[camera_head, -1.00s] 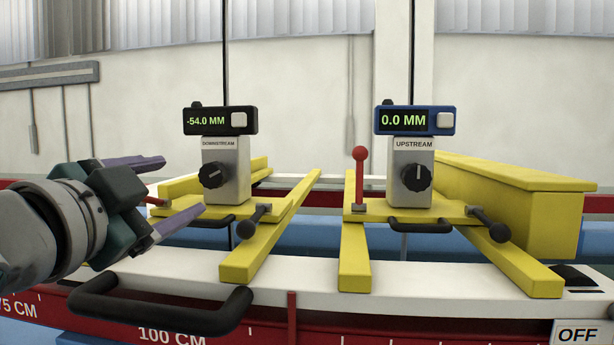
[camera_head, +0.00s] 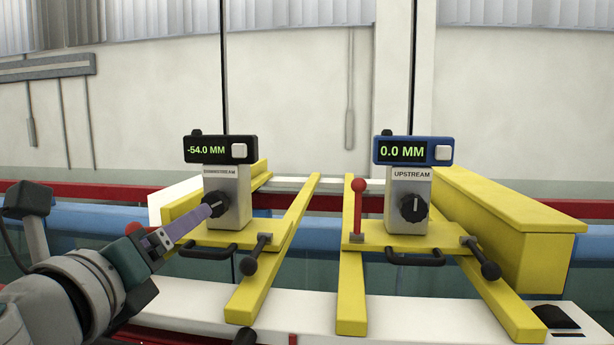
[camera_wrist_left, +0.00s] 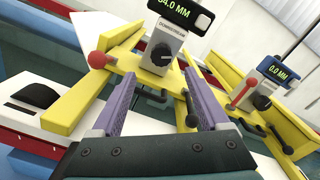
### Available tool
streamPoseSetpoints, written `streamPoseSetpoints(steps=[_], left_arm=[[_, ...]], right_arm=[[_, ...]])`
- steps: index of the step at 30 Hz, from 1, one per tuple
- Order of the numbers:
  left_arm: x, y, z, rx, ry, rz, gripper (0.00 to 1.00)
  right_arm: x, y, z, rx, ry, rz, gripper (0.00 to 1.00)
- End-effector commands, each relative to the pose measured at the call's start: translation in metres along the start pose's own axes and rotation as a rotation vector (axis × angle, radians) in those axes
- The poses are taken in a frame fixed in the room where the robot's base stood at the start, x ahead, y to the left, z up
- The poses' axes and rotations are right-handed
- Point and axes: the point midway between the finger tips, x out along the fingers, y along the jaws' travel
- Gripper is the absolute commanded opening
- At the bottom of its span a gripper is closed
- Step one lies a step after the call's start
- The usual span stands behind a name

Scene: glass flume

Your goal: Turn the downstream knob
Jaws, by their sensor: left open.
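The downstream knob (camera_head: 216,203) is a black dial on a pale grey block (camera_head: 232,188) labelled DOWNSTREAM. The black display (camera_head: 221,149) above it reads -54.0 MM. My left gripper (camera_head: 203,214) comes in from the lower left, its purple fingertips close to the knob and overlapping its left edge in the head view. In the left wrist view, the gripper (camera_wrist_left: 157,84) is open and empty, and the knob (camera_wrist_left: 160,54) shows beyond the gap between the tips. Contact cannot be told. My right gripper is not in view.
The upstream knob (camera_head: 413,208) sits under a blue display (camera_head: 413,150) reading 0.0 MM. A red-topped lever (camera_head: 358,207) stands beside it. Black-knobbed levers (camera_head: 254,257) and yellow rails (camera_head: 277,250) lie around the blocks. A red-topped lever (camera_wrist_left: 97,60) is left of the downstream knob.

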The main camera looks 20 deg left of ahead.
Motion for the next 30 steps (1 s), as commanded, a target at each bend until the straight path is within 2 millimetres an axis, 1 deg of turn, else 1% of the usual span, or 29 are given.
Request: streamPoseSetpoints(steps=[1,3,6,8,11,16,21,25,30], left_arm=[[-0.001,-0.002,0.003,0.127,0.005,-0.005,0.78],[-0.001,-0.002,0.002,0.256,0.004,-0.012,0.78],[0.001,-0.002,-0.001,0.338,0.004,-0.016,0.78],[0.006,-0.002,-0.001,0.347,0.003,-0.017,0.78],[0.019,-0.002,0.001,0.344,0.001,-0.015,0.78],[0.049,-0.003,0.001,0.340,0.001,-0.015,0.78],[0.075,-0.003,-0.001,0.338,0.003,-0.015,0.78],[0.089,-0.002,-0.002,0.337,0.002,-0.016,0.78],[0.097,-0.002,-0.002,0.338,0.003,-0.017,0.78]], right_arm=[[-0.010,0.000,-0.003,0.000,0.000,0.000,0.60],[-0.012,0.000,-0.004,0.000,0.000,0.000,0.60],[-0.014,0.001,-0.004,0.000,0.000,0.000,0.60],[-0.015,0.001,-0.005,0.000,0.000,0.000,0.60],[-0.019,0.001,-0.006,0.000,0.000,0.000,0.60],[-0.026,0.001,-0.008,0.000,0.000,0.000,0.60],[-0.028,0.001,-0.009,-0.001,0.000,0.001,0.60],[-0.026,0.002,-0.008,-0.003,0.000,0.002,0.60],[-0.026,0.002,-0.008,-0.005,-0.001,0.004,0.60]])
